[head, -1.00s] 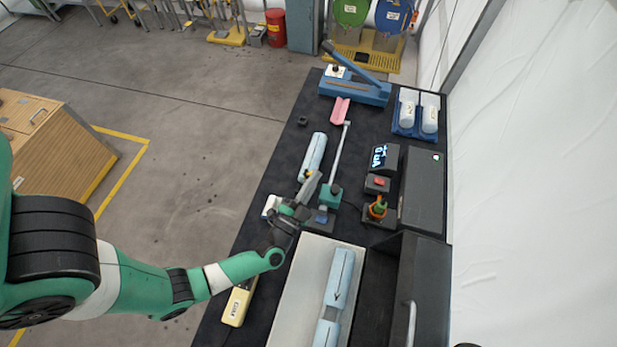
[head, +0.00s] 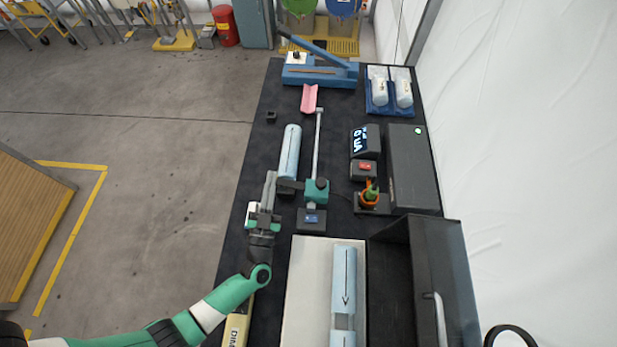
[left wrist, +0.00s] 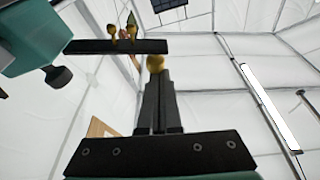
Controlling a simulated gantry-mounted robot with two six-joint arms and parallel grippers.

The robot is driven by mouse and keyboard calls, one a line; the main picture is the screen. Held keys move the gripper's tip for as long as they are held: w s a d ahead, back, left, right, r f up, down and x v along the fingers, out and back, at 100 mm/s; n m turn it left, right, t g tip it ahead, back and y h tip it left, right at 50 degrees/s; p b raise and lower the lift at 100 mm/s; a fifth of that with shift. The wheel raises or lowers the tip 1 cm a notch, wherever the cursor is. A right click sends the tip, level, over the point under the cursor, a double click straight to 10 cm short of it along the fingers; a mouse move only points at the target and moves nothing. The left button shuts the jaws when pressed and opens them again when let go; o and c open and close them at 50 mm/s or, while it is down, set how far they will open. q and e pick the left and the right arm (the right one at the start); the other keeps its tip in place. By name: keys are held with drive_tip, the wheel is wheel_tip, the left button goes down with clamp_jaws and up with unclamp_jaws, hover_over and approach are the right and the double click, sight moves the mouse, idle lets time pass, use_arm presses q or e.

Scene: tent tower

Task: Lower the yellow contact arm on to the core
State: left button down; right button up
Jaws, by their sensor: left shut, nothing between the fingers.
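In the head view, a dark bar (head: 290,185) reaches left from the teal clamp (head: 317,191) over the near end of a light blue cylinder (head: 290,150), probably the core. In the left wrist view, the dark bar (left wrist: 88,46) carries brass-yellow pins (left wrist: 112,33). A yellow ball (left wrist: 155,64) shows at my fingertips; whether it touches them, I cannot tell. My left gripper (head: 270,176) is shut and empty, just left of the bar's end. The gap between bar and cylinder is unclear. My right gripper is not in view.
A pale tray (head: 300,270) with a blue cylinder lies nearer. An open dark box (head: 440,270) stands right of it. A display (head: 366,140), red button (head: 365,167) and orange-green item (head: 369,193) stand right of the clamp. A pink trough (head: 309,98) lies farther back.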

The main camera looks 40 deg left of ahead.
use_arm(q)
drive_tip(key=shift+a+f, duration=0.1)
drive_tip(key=shift+f, duration=0.05)
idle(0.7)
wheel_tip(320, 180, up, 5)
drive_tip(key=p, duration=0.5)
drive_tip(key=f+b+v, duration=0.1)
drive_tip(key=v, duration=0.9)
drive_tip(key=shift+d, duration=0.25)
drive_tip(key=shift+w, duration=0.2)
